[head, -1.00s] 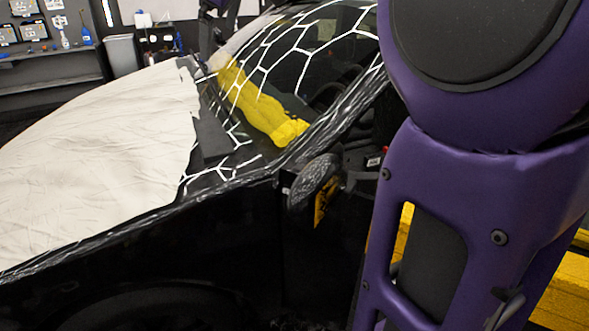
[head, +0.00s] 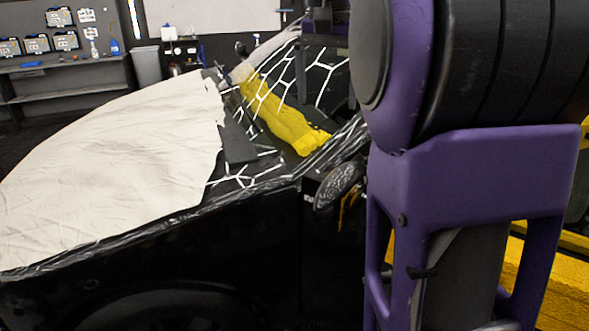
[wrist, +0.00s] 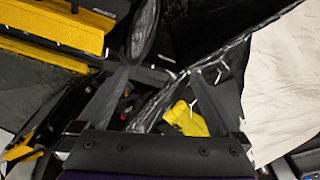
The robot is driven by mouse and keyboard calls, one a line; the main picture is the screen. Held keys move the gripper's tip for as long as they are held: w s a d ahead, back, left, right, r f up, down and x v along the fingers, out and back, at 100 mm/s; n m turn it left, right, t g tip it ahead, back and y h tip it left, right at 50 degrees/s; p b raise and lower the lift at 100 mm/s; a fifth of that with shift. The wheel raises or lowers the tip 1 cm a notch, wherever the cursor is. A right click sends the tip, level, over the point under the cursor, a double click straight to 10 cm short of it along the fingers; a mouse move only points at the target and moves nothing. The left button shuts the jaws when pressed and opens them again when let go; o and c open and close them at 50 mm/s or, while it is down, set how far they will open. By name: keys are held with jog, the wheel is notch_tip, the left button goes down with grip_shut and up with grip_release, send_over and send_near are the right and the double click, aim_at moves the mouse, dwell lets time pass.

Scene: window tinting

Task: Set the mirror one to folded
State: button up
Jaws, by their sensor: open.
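The side mirror (head: 340,187) is a dark oval housing with a glossy, mottled surface. In the head view it sits by the base of the windshield, just left of my purple arm, and stands out from the car's side. Its exact fold angle is hard to tell. In the wrist view the mirror (wrist: 142,32) is beyond my fingertips, a little left of the middle. My gripper (wrist: 158,76) is open, its two dark fingers spread with nothing held between them. The mirror is apart from both fingers. My arm hides the door behind the mirror in the head view.
A pale cloth (head: 110,170) covers the hood. A yellow structure (head: 555,275) stands at right. Shelves (head: 65,75) and a bin (head: 146,66) are at the back left.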

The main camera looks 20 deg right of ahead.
aim_at(339, 185)
jog(key=s+f+m+b, duration=0.1)
jog(key=f, duration=0.5)
jog(key=s+d+f+m+g+b, duration=0.1)
jog(key=f+b, duration=0.1)
jog(key=f, duration=0.4)
jog(key=d+f+m+b, duration=0.1)
jog(key=f+b, duration=0.1)
jog(key=f, duration=0.5)
jog(key=shift+s+d+m+g+y, duration=0.25)
jog(key=shift+s+m+g+y, duration=0.05)
jog(key=shift+s+y, duration=0.1)
jog(key=shift+r, duration=0.1)
grip_shut()
